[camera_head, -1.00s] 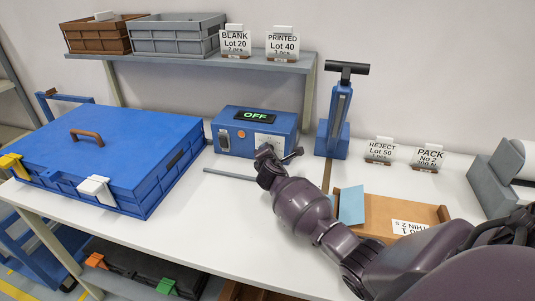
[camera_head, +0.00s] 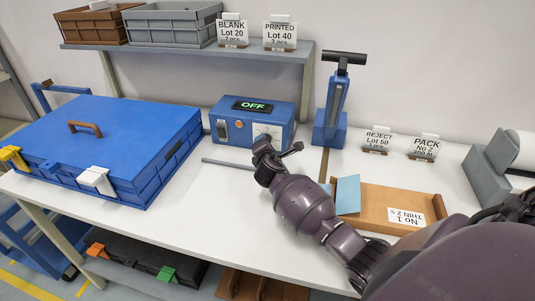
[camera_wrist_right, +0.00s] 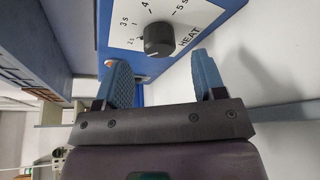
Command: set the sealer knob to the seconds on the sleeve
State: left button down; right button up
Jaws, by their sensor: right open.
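The blue sealer box (camera_head: 252,124) stands on the bench with its display reading OFF. Its black round knob (camera_wrist_right: 158,38) shows in the right wrist view on a white dial plate (camera_wrist_right: 128,25) marked 2 s, 3 s, 4, 5 s and HEAT. I cannot tell surely which mark the knob points to. My right gripper (camera_wrist_right: 166,80) is open, its blue fingers apart and short of the knob, holding nothing. In the head view it hides part of the dial. The upside-down label (camera_head: 406,217) on the brown tray reads "No 1 THIN 2 s". My left gripper is out of view.
A blue case (camera_head: 105,140) lies left of the sealer box. A blue upright tool with a black handle (camera_head: 333,110) stands to its right. A thin grey rod (camera_head: 228,164) lies in front. The brown tray (camera_head: 384,205) holds a light blue sheet (camera_head: 347,195). Signs stand behind.

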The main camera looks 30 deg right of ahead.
jog(key=v, duration=0.7)
jog(key=shift+p, duration=0.35)
dwell(1.9)
